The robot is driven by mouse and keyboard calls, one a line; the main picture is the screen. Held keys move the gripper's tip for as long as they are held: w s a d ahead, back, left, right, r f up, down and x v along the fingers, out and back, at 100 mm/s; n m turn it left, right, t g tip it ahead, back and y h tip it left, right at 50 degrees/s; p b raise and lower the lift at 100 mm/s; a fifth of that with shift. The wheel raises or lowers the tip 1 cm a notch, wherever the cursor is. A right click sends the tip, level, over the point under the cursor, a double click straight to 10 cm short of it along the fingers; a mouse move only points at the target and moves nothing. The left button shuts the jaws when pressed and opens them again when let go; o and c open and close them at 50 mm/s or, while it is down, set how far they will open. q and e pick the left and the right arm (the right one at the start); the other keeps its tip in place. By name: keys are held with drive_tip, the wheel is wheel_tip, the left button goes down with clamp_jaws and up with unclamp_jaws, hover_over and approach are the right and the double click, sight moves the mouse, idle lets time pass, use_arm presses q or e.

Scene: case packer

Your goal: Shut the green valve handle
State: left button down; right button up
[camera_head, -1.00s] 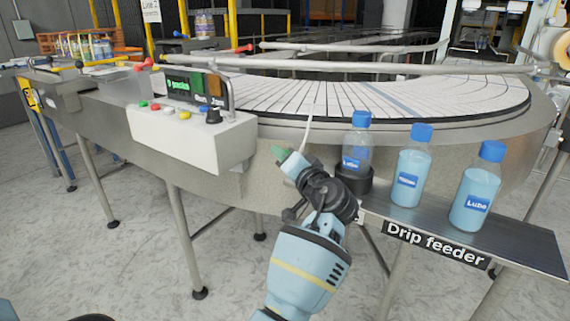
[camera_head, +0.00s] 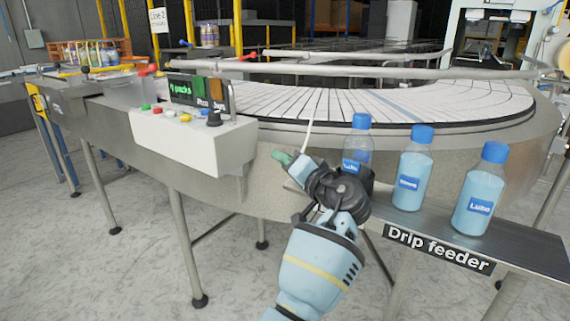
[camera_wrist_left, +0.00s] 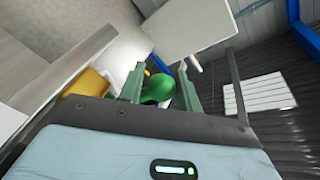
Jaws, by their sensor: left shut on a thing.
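The green valve handle (camera_head: 281,157) shows as a small green end in front of the curved conveyor's side, below and right of the control box. My left gripper (camera_head: 288,163) is at it, with the wrist and forearm behind toward the lower right. In the left wrist view the handle's rounded green end (camera_wrist_left: 158,88) sits between the two fingers of my left gripper (camera_wrist_left: 161,84), which is shut on it. The valve body and the handle's base are hidden, so I cannot tell the handle's angle. My right gripper is out of view.
The grey control box (camera_head: 180,137) with coloured buttons stands left of the gripper. A drip feeder shelf (camera_head: 520,240) with several blue-capped bottles (camera_head: 412,172) stands close on the right; one bottle is just behind my wrist. A thin white tube (camera_head: 308,130) rises above the gripper.

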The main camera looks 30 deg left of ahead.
use_arm(q)
drive_tip(key=c, duration=1.4)
unclamp_jaws()
drive_tip(key=shift+w+d+r, duration=0.15)
drive_tip(key=shift+d+r, duration=0.05)
drive_tip(key=shift+r, duration=0.15)
drive_tip(key=shift+c, duration=0.2)
drive_tip(key=o, duration=0.5)
drive_tip(key=shift+w, duration=0.15)
drive_tip(key=shift+d+f, duration=0.1)
drive_tip(key=shift+f, duration=0.05)
drive_tip(key=b+v, duration=0.1)
drive_tip(key=v, duration=0.6)
drive_tip(key=shift+s+d, duration=0.25)
drive_tip(key=shift+d, duration=0.1)
